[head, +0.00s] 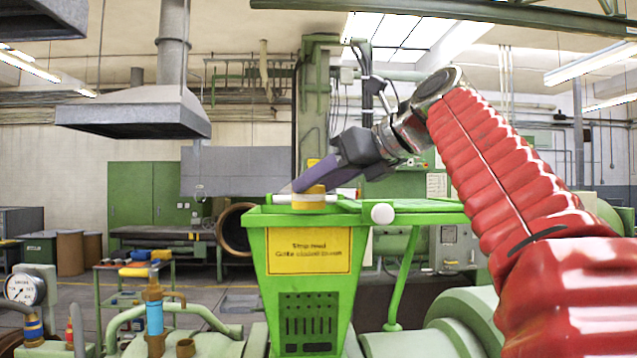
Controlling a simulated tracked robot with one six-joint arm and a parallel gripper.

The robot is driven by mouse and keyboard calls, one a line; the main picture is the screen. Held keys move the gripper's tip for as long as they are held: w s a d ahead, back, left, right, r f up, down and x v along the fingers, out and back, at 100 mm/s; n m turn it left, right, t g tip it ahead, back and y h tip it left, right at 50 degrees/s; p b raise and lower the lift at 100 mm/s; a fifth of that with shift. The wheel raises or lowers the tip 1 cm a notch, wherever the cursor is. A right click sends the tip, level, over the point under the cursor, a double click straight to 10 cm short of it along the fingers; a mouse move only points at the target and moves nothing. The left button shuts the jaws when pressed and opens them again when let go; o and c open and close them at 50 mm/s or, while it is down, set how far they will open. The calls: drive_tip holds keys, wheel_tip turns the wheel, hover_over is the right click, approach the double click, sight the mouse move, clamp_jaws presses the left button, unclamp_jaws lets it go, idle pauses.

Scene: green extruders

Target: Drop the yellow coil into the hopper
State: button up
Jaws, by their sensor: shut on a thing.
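The green hopper (258,262) stands in the middle of the head view, with a yellow sign (308,251) on its front. The yellow coil (308,204) shows just at the hopper's top, near the rim. My gripper (303,186) reaches in from the upper right, its purple fingers angled down to the left, and is shut on the coil. The fingers hide part of the coil. I cannot tell whether the coil touches the rim or hangs clear of it. The inside of the hopper is hidden.
A green frame and a white round knob (382,214) sit right of the hopper. Green pipes and a blue-banded valve (154,312) stand at the front left. A small cart (134,290) with yellow and blue items is behind them. Open floor lies at left.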

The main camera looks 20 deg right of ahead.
drive_tip(key=w+d, duration=0.1)
drive_tip(key=w, duration=0.5)
drive_tip(key=shift+w+d, duration=0.15)
drive_tip(key=shift+w, duration=0.2)
drive_tip(key=o, duration=1.2)
drive_tip(key=shift+s, duration=0.1)
drive_tip(key=v, duration=1.3)
drive_tip(key=shift+s+d, duration=0.2)
drive_tip(key=shift+s, duration=0.05)
